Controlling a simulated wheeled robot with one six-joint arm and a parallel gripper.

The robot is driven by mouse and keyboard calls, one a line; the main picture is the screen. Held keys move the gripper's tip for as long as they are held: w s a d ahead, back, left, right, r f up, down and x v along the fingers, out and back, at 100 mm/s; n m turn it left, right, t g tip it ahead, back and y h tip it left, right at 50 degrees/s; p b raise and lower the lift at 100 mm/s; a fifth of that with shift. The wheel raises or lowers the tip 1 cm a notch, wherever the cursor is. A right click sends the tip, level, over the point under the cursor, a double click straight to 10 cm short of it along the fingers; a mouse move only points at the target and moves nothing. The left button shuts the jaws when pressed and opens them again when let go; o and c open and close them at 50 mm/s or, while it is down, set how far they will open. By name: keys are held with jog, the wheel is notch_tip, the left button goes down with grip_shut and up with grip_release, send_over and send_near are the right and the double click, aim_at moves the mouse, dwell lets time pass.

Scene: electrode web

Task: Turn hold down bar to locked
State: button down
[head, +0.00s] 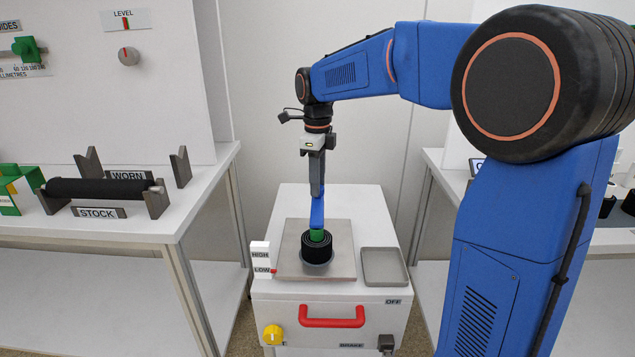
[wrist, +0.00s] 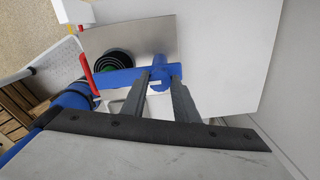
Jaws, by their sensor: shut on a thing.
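The blue hold down bar (wrist: 127,76) lies over the metal plate (wrist: 142,40) on the white cabinet, beside the black roll (wrist: 112,62) in the wrist view. My gripper (wrist: 161,79) is shut on the blue upright grip at the bar's end. In the head view my gripper (head: 317,189) points down behind the black roll (head: 316,249) with its green core (head: 317,236). The blue bar (head: 317,212) shows just below the fingers there; its far part is hidden by the roll. No locked marking is readable.
A grey tray (head: 384,266) sits right of the plate. A HIGH/LOW sign (head: 260,259) stands left. The cabinet front has a red handle (head: 331,317), a yellow knob (head: 273,334) and a dark knob (head: 386,343). Tables flank both sides; a wall stands behind.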

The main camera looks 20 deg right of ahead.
dwell(0.3)
jog(key=c, duration=1.4)
grip_release()
notch_tip(320, 180, up, 17)
jog(key=shift+r, duration=0.2)
jog(key=s+d+f+n+t, duration=0.1)
jog(key=s+d+f+n, duration=0.25)
jog(key=s+n, duration=0.45)
jog(key=s+d+f+n+t, duration=0.2)
jog(key=s+f+n, duration=0.3)
jog(key=s, duration=0.6)
jog(key=s+f+n, duration=0.4)
jog(key=f, duration=0.1)
jog(key=s+d+f+n+t, duration=0.1)
jog(key=s+f+n, duration=0.3)
jog(key=s+f, duration=0.1)
jog(key=s+f+n, duration=0.3)
jog(key=s+f, duration=0.2)
jog(key=f, duration=0.1)
jog(key=shift+d+n+t, duration=0.35)
jog(key=shift+n+t, duration=0.05)
